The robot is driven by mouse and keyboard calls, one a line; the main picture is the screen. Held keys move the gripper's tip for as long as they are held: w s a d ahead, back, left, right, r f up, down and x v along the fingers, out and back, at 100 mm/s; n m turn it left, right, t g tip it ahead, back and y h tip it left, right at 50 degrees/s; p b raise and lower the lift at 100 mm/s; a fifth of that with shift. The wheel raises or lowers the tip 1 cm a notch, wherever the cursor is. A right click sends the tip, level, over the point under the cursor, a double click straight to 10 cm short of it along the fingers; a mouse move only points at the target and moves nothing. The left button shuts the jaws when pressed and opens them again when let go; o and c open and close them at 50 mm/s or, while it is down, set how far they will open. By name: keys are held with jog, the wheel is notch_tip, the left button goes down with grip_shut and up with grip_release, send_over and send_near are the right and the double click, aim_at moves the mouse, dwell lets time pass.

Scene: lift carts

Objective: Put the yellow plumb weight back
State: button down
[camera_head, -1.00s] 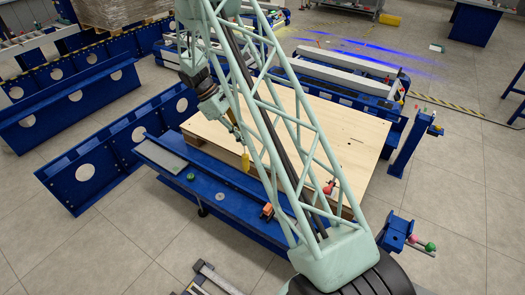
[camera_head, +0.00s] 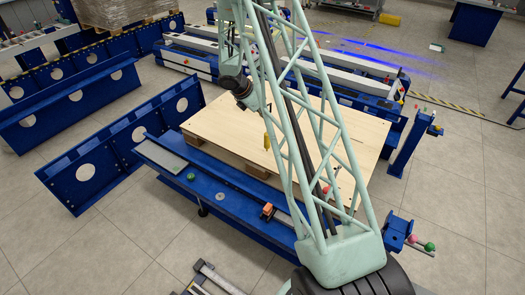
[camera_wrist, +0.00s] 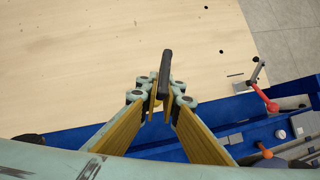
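The yellow plumb weight (camera_head: 267,141) appears in the head view as a small upright yellow shape below the end of my arm, seen against the wooden top. My gripper (camera_wrist: 160,97) is closed on a dark, narrow piece (camera_wrist: 165,68) in the wrist view. That piece appears to belong to the weight, whose yellow part I cannot make out there. In the head view my arm's lattice partly hides the gripper. The weight appears to hang over the front part of the wooden top (camera_head: 215,125), but its exact height above it is unclear.
A red-handled lever (camera_wrist: 264,98) stands near the top's edge. A blue post (camera_head: 405,150) stands right. The wooden top is mostly clear.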

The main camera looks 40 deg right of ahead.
jog(key=shift+d+f+n+t, duration=0.1)
jog(key=shift+f+n+t, duration=0.25)
jog(key=shift+n, duration=0.25)
jog(key=shift+d+f+n+t, duration=0.1)
jog(key=shift+f+n+t, duration=0.1)
jog(key=shift+n+t, duration=0.3)
jog(key=shift+s+a+f+n+t, duration=0.15)
jog(key=shift+f+n+t, duration=0.1)
jog(key=shift+n, duration=0.25)
jog(key=shift+s+f+n+t, duration=0.1)
jog(key=shift+f+n, duration=0.15)
jog(key=shift+n, duration=0.25)
jog(key=shift+s+a+f+n+t+y, duration=0.4)
jog(key=shift+s+a+f+n+t, duration=0.15)
jog(key=shift+s+f+n, duration=0.35)
jog(key=shift+s+a+f+n+t+y, duration=0.45)
jog(key=shift+s+a+n, duration=0.2)
jog(key=shift+n, duration=0.45)
jog(key=shift+d, duration=0.1)
jog(key=w+d+p, duration=0.1)
jog(key=w+d, duration=0.2)
jog(key=w, duration=0.4)
jog(key=w+d+f+p, duration=0.1)
jog(key=w+d+p, duration=0.1)
jog(key=w+d, duration=0.2)
jog(key=w, duration=0.3)
jog(key=shift+d+f, duration=0.3)
